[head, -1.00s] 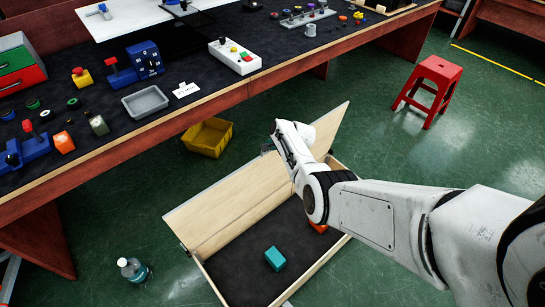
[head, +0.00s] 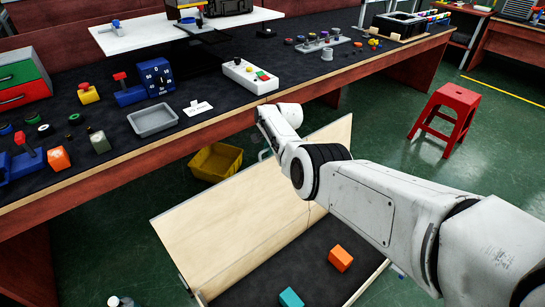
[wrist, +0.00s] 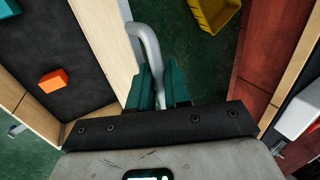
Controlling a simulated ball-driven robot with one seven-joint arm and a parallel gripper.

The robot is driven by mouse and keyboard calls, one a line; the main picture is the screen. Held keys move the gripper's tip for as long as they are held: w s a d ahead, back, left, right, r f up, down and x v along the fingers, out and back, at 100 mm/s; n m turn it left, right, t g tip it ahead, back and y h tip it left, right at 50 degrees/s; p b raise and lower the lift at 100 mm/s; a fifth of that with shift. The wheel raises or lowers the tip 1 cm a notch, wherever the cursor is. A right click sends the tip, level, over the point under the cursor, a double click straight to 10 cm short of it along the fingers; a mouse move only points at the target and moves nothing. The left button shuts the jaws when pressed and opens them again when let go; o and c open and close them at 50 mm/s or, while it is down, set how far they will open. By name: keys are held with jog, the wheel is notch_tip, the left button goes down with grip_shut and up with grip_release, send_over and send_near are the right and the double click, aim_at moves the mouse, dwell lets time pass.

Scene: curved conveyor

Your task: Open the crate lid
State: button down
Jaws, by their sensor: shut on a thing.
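The wooden crate lid (head: 235,235) stands swung up from the crate, its pale inner face showing in the head view. The crate (head: 365,289) below has a dark floor. My gripper (wrist: 161,88) has teal fingers closed on the grey bent lid handle (wrist: 149,45) in the wrist view. The lid (wrist: 105,35) is just left of the fingers there. In the head view my arm and the lid hide most of the gripper. An orange block (head: 340,258) and a teal block (head: 290,298) lie inside the crate.
A long workbench (head: 210,136) with a grey tray (head: 153,119) and several devices runs behind the lid. A yellow bin (head: 216,162) sits on the floor under it, close to the lid. A red stool (head: 447,118) stands at the right, with open green floor around it.

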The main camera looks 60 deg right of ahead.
jog(key=shift+w+d+f+g+b, duration=0.2)
jog(key=shift+w+f+g+b, duration=0.15)
jog(key=shift+w+b, duration=0.45)
jog(key=c, duration=1.3)
grip_release()
jog(key=shift+c, duration=0.2)
jog(key=shift+r, duration=0.1)
jog(key=p+v, duration=0.8)
jog(key=v, duration=0.2)
jog(key=shift+s+r+p, duration=0.15)
jog(key=shift+r+p, duration=0.15)
jog(key=shift+r, duration=0.05)
